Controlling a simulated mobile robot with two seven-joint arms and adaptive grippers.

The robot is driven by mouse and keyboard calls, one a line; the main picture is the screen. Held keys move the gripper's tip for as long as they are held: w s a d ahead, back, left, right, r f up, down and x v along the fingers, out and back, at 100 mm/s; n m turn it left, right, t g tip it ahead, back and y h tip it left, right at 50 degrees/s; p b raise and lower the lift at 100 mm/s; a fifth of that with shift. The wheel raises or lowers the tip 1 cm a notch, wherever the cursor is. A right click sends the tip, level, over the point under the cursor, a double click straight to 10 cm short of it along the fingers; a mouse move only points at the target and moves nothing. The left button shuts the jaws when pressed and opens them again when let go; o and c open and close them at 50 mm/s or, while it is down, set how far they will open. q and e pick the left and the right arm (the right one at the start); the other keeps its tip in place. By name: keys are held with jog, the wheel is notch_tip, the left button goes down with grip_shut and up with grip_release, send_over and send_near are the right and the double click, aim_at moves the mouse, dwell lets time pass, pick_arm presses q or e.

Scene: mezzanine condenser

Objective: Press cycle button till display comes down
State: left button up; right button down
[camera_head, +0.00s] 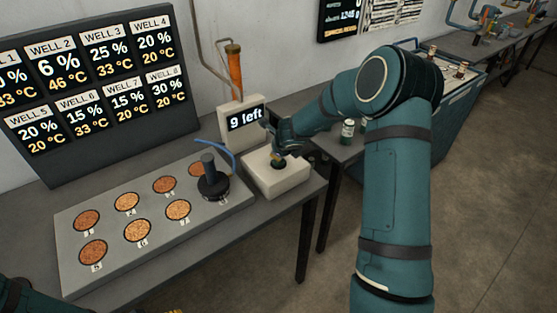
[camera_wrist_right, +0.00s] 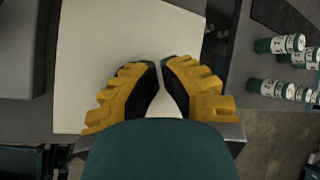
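The pale button box (camera_head: 285,184) stands at the right end of the grey bench, and its pale top fills much of the right wrist view (camera_wrist_right: 90,60). The display (camera_head: 246,117) behind it reads "9 left". My right gripper (camera_head: 278,163) is over the box top, pointing down. In the right wrist view its yellow fingers (camera_wrist_right: 160,78) converge with their tips together, with nothing seen between them. The cycle button itself cannot be made out; the gripper hides that spot, so contact cannot be told. Only a bit of my left gripper (camera_head: 172,311) shows at the bottom edge.
A grey plate (camera_head: 150,245) with several grain-filled wells and a dark knobbed tool (camera_head: 211,180) lies left of the box. A large well readout board (camera_head: 100,80) stands behind. Green-and-white containers (camera_head: 348,128) stand on the table to the right.

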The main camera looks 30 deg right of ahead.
jog(key=shift+f, duration=0.35)
jog(key=shift+r, duration=0.1)
dwell(0.4)
jog(key=shift+r+p, duration=0.85)
jog(key=shift+r, duration=0.1)
notch_tip(320, 180, up, 5)
jog(key=p, duration=0.5)
jog(key=shift+r, duration=0.1)
dwell(0.5)
